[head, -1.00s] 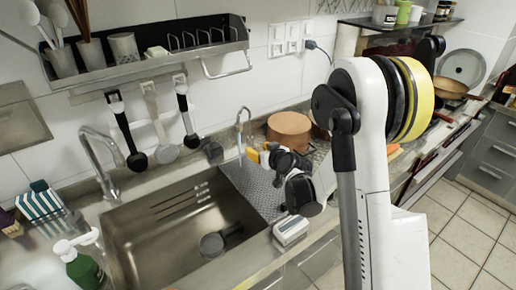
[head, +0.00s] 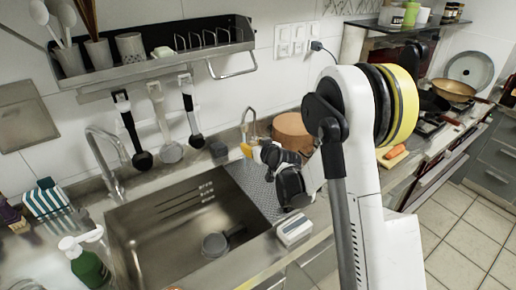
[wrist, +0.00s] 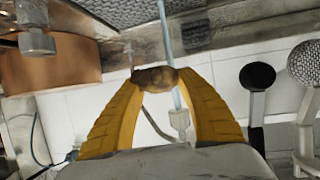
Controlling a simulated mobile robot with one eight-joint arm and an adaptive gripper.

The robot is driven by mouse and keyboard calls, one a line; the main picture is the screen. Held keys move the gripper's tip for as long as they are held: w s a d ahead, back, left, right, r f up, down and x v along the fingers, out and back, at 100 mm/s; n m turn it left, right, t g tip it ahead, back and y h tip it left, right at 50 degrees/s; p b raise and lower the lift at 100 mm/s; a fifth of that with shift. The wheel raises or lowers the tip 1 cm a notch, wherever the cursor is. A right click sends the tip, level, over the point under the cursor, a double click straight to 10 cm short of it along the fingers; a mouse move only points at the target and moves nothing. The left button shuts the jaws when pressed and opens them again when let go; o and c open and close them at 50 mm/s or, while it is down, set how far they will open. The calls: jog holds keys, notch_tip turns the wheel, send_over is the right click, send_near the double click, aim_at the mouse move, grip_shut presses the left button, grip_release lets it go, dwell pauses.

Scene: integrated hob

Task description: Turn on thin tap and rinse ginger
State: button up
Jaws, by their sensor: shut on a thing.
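The thin tap (head: 250,118) stands behind the right end of the sink. My gripper (head: 246,151) is just below its spout, with a yellow fingertip showing there. In the upside-down wrist view, the yellow fingers of my gripper (wrist: 157,80) are shut on the brown ginger (wrist: 156,77). A bluish water stream (wrist: 165,28) lines up with the ginger and the tap spout (wrist: 180,121). I cannot tell whether the water touches the ginger or passes behind it. The ginger is not clear in the head view.
The steel sink (head: 150,235) holds a dark round ladle-like item (head: 215,244). A grey draining mat (head: 252,187) lies under my gripper. A brown round pot (head: 293,131) stands close to the right of the tap. Utensils (head: 163,125) hang on the wall to the left.

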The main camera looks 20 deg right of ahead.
jog(key=shift+w+a, duration=0.65)
jog(key=shift+w, duration=0.25)
jog(key=shift+w+a, duration=0.6)
jog(key=shift+w, duration=0.25)
jog(key=s+d, duration=0.5)
jog(key=s, duration=0.2)
jog(key=shift+s+d, duration=0.15)
dwell(0.4)
